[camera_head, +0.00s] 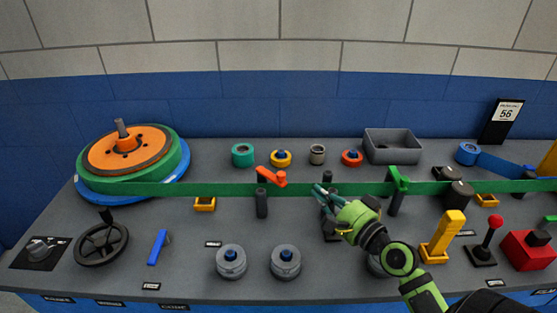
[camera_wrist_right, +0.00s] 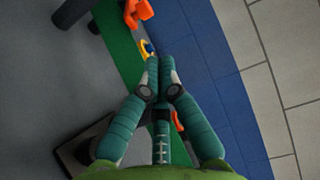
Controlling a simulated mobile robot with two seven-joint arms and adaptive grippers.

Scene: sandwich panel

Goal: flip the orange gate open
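The orange gate (camera_head: 272,177) is a small bent orange flap on top of a dark post (camera_head: 262,203), by the green strip left of centre. In the right wrist view the orange gate (camera_wrist_right: 138,11) shows at the top edge, beyond my fingertips. My right gripper (camera_head: 319,192) is over the bench, to the right of the orange gate and apart from it. In the right wrist view its teal fingers (camera_wrist_right: 159,66) come together at the tips, with nothing seen between them. My left gripper is not in view.
A green strip (camera_head: 225,189) runs across the bench from the disc stack (camera_head: 130,150). A green gate (camera_head: 398,180) stands right of my gripper. A yellow lever (camera_head: 443,235) and red-knobbed stick (camera_head: 495,222) stand at right. A handwheel (camera_head: 101,243) is at left.

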